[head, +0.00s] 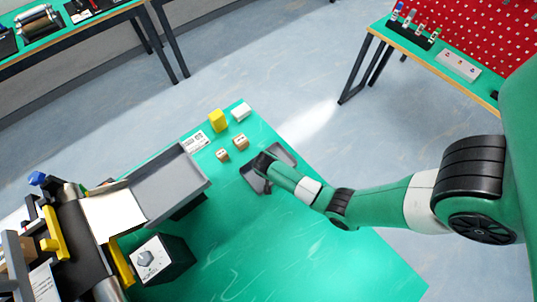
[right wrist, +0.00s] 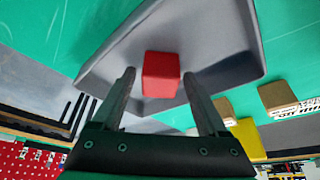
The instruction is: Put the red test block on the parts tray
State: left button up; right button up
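The red test block (right wrist: 161,75) shows in the right wrist view, over the grey parts tray (right wrist: 215,45) and seemingly resting in it. My right gripper (right wrist: 159,76) has its fingers on either side of the block, with a narrow gap visible on each side, so it looks open. In the head view the parts tray (head: 256,183) lies on the green table, partly covered by my right gripper (head: 262,163). The red block is hidden there. My left gripper is in neither view.
Two small wooden blocks (head: 223,154) (head: 240,142), a yellow block (head: 218,121), a white box (head: 241,111) and a label card (head: 194,142) stand left of the parts tray. A grey chute (head: 170,185) and a black box (head: 162,258) are further left.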

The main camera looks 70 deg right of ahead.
jog(key=p+v, duration=0.5)
jog(key=v, duration=0.7)
jog(key=shift+r, duration=0.15)
